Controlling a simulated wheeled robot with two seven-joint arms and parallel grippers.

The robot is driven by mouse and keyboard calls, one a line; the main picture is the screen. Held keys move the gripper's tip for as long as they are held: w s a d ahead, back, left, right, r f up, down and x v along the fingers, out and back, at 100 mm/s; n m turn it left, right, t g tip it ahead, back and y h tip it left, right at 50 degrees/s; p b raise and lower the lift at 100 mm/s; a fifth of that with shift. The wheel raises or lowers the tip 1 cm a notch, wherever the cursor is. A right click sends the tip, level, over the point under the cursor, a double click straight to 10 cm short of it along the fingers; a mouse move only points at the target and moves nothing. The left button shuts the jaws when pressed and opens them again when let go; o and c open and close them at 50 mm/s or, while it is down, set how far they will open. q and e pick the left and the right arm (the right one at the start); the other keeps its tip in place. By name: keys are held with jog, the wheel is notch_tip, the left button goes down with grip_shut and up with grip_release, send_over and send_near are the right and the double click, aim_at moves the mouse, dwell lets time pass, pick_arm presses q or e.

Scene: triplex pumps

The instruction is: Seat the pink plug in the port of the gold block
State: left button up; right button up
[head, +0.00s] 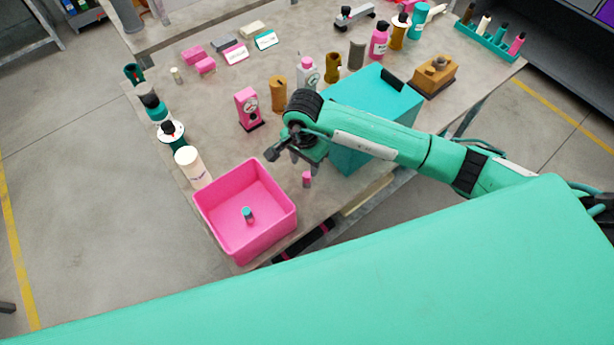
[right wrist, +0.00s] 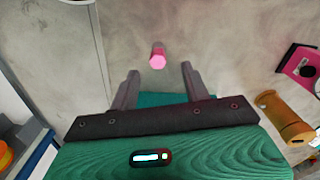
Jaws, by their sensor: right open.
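The pink plug (head: 307,179) stands on the table near its front edge, to the right of the pink bin. In the right wrist view the plug (right wrist: 157,60) shows its pink end, centred just beyond the gap between my fingertips. My right gripper (head: 308,163) is open and empty, close beside and above the plug; in the right wrist view its two fingers (right wrist: 160,72) are spread apart. The gold block (head: 434,78) sits at the right of the table, behind the teal box, with a grey round part on top. My left gripper is out of view.
The pink bin (head: 223,231) holds a small teal piece (head: 248,214). The teal box (head: 385,100) stands between the plug and the gold block, partly behind my right arm. A pink block (head: 246,108) and gold cylinder (head: 279,93) stand behind the gripper. Several bottles line the table's left edge.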

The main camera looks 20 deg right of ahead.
aim_at(307, 175)
jog(key=shift+f, duration=0.5)
jog(key=shift+d+f+p, duration=0.1)
jog(key=shift+f+p, duration=0.2)
jog(key=shift+p, duration=0.15)
jog(key=f, duration=0.1)
jog(key=f+p, duration=0.2)
jog(key=shift+d+f, duration=0.1)
jog(key=shift+d, duration=0.15)
jog(key=shift+f, duration=0.65)
grip_shut()
